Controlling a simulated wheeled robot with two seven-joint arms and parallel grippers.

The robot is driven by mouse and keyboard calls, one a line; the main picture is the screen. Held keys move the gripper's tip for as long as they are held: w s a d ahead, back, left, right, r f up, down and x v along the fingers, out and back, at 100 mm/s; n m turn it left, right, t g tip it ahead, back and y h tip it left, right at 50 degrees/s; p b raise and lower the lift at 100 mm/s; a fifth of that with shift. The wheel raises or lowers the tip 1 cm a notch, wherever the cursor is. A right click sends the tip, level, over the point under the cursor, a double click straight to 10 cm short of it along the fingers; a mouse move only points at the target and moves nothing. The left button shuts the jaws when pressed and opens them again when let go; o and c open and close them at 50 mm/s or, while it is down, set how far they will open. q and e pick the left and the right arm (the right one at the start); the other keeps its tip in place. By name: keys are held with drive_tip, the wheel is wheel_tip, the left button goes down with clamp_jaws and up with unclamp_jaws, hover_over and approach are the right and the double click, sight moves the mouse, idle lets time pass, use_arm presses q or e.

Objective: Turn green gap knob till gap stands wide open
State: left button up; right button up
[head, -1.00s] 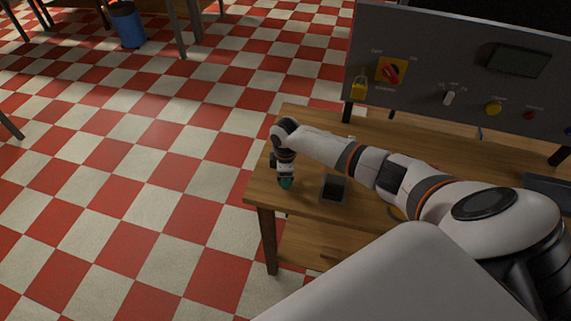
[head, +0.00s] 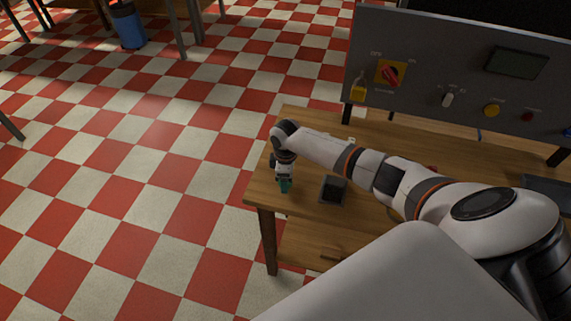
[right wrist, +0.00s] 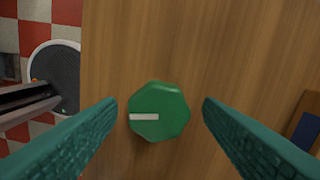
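The green gap knob (right wrist: 159,111) is an eight-sided knob, seen face-on in the middle of the right wrist view. Its white pointer mark (right wrist: 145,117) runs from the centre to the left. My right gripper (right wrist: 160,108) is open, with one teal finger on each side of the knob and a visible space between each finger and the knob. In the head view my right gripper (head: 285,186) is low over the left end of the wooden table, and the knob cannot be made out there. My left gripper is not in view.
A small dark tray (head: 333,190) lies right of the gripper on the wooden table (head: 310,118). A grey panel (head: 430,85) with a red-yellow switch, padlock and buttons stands behind. In the right wrist view a round dark mesh (right wrist: 58,72) and a metal bar (right wrist: 25,103) show left.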

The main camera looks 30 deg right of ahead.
wheel_tip(320, 180, up, 12)
drive_tip(key=b, duration=0.2)
drive_tip(key=shift+b, duration=0.35)
drive_tip(key=shift+f, duration=0.1)
idle(0.4)
